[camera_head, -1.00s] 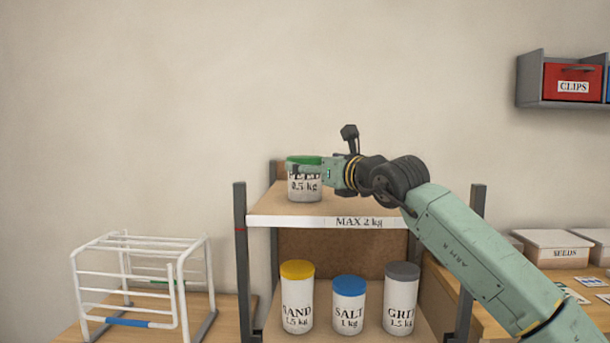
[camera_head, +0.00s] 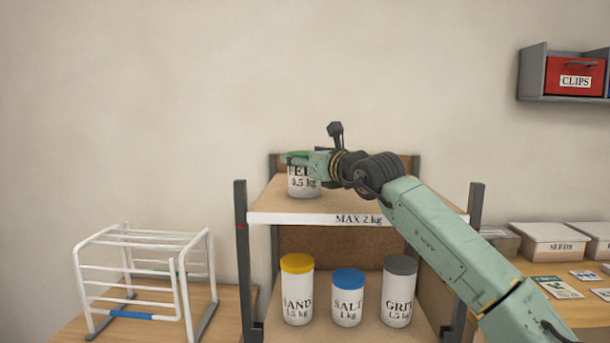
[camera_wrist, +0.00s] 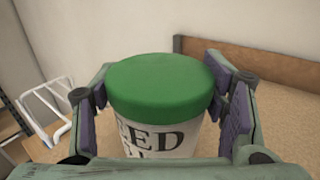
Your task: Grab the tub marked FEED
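The FEED tub (camera_head: 304,187) is white with black lettering and stands upright on the top shelf board. Its green lid and part of its label fill the middle of the wrist view (camera_wrist: 160,88). My gripper (camera_head: 303,161) is at the tub's upper part, covering much of the lid in the head view. In the wrist view its fingers (camera_wrist: 165,108) with purple pads are spread on both sides of the tub. A gap shows between the right pad and the tub; the left finger is close to the lid. The tub's lower part is hidden in the wrist view.
The shelf front edge (camera_head: 330,219) reads MAX 2 kg. Below stand the SAND tub (camera_head: 297,291), SALT tub (camera_head: 347,299) and GRIT tub (camera_head: 398,292). A white wire rack (camera_head: 145,275) is at left. Grey shelf posts (camera_head: 241,255) flank the boards. The top board is otherwise clear.

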